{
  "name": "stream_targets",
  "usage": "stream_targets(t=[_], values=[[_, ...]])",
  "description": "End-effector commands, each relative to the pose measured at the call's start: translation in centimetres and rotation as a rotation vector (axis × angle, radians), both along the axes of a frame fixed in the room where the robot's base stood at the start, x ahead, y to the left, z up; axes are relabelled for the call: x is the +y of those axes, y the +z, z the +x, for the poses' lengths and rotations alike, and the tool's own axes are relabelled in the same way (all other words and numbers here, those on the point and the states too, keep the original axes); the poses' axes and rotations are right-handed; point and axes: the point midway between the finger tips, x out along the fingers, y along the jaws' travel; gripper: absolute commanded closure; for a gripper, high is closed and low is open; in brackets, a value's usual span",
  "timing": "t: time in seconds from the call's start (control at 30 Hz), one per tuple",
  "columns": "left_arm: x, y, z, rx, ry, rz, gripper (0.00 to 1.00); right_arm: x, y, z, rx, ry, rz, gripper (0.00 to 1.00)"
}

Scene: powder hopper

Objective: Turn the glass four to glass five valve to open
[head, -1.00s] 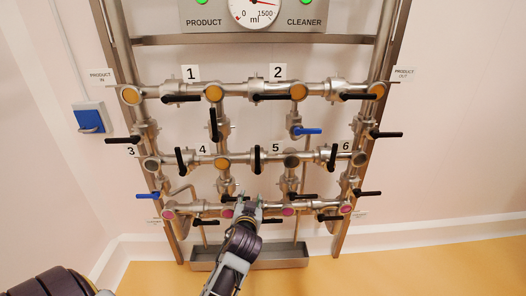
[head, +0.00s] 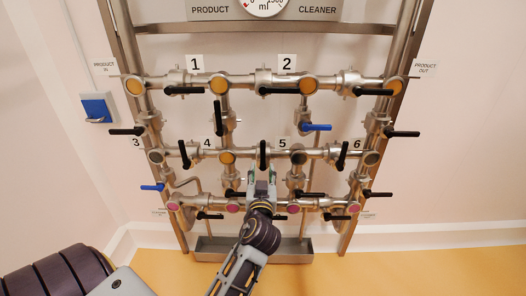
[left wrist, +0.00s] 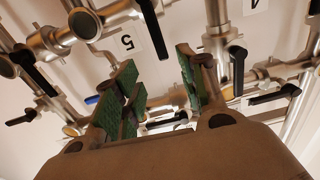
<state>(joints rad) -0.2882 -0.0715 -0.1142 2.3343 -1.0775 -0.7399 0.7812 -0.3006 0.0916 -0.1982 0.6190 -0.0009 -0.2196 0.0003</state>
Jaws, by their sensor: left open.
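The black handle of the valve between glass four and glass five (head: 263,154) stands upright in the head view, crosswise to the horizontal middle pipe. Amber glass four (head: 227,157) is on its left and darker glass five (head: 297,157) on its right. My left gripper (head: 262,178) is open just below the handle, its fingers pointing up at it. In the left wrist view the scene is upside down, and the handle (left wrist: 150,22) shows beside the "5" label, above the gap between the green-padded fingers (left wrist: 158,85). I cannot tell whether they touch. My right gripper is out of view.
Other black handles crowd around, including the one above glass four (head: 217,111) and the one between glass five and six (head: 342,155). A blue handle (head: 317,127) sits above glass five. The lower pipe (head: 334,204) runs behind my arm. A metal tray (head: 220,249) is at the bottom.

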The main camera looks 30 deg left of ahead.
Motion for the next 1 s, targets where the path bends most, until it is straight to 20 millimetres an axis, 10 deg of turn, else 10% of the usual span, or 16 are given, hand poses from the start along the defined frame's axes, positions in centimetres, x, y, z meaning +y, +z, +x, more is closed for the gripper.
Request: stream_targets(t=[1.0], values=[[1.6,0.2,2.7,-0.018,0.000,-0.027,0.59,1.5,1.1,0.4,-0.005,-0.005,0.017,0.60]])
